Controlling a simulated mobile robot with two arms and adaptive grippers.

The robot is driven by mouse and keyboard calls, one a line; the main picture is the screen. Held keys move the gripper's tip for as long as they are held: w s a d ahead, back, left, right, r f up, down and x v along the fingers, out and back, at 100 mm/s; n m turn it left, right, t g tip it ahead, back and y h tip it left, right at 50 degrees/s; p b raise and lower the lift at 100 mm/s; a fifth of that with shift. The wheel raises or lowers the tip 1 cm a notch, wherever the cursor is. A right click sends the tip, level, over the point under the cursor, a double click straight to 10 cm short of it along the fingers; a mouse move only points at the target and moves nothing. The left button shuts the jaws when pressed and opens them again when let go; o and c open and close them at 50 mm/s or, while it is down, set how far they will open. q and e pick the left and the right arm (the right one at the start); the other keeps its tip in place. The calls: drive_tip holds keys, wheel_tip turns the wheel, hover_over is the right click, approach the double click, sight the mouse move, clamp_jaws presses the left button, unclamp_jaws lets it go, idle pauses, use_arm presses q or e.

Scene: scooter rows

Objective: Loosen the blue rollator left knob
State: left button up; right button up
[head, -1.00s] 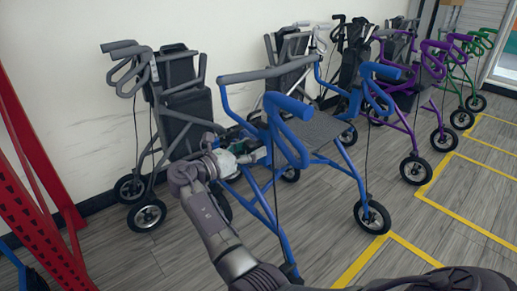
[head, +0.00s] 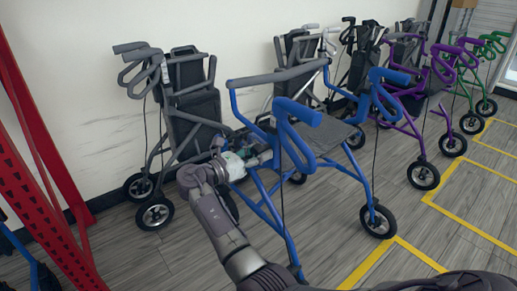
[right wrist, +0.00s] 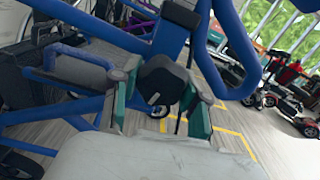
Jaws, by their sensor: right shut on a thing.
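The blue rollator (head: 268,205) stands in the middle of the head view, with blue frame tubes, a dark seat and black wheels. My right gripper (head: 266,157) reaches its near-left side, low under the handles. In the right wrist view, a black knob (right wrist: 163,78) sits beside the blue frame tubes, between the teal-edged fingers of my right gripper (right wrist: 160,92). The fingers are closed on the knob from both sides. In the head view the knob is hidden by the gripper and frame. My left gripper is not in view.
A grey rollator (head: 190,110) stands close at left by the white wall. Purple (head: 412,120) and green (head: 478,70) rollators stand at right. A red rack (head: 45,200) rises at far left. Yellow lines (head: 440,205) mark open floor at right.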

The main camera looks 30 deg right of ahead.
idle(0.3)
drive_tip(key=o, duration=1.2)
drive_tip(key=shift+c, duration=0.2)
drive_tip(key=a, duration=0.7)
drive_tip(key=shift+s+a, duration=0.2)
drive_tip(key=shift+s, duration=0.1)
drive_tip(key=shift+f, duration=0.1)
